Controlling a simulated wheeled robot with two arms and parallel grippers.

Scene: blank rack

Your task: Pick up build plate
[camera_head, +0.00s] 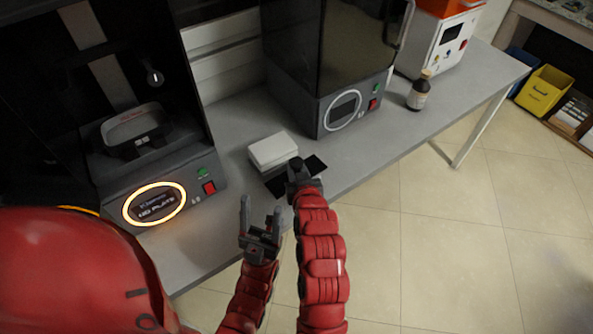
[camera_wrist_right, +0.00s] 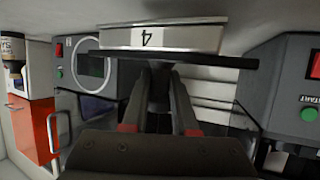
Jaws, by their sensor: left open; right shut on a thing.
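The build plate is a thin dark flat plate (camera_head: 316,163) low over the grey table, just in front of a white box. It also shows in the right wrist view (camera_wrist_right: 215,61), nearly edge-on across the fingertips. My right gripper (camera_head: 298,172) is shut on it at its near side and hides its middle. In the right wrist view the fingers (camera_wrist_right: 160,85) meet at the plate. Whether the plate touches the table, I cannot tell. My left gripper (camera_head: 261,218) is open and empty, left of and below the right gripper, apart from the plate.
The white box (camera_head: 273,149) marked 4 (camera_wrist_right: 160,38) sits behind the plate. A printer with a lit orange ring reading NO PLATE (camera_head: 155,204) stands left; another dark printer (camera_head: 343,110) stands behind. A brown bottle (camera_head: 418,92) stands right. The table front edge is close.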

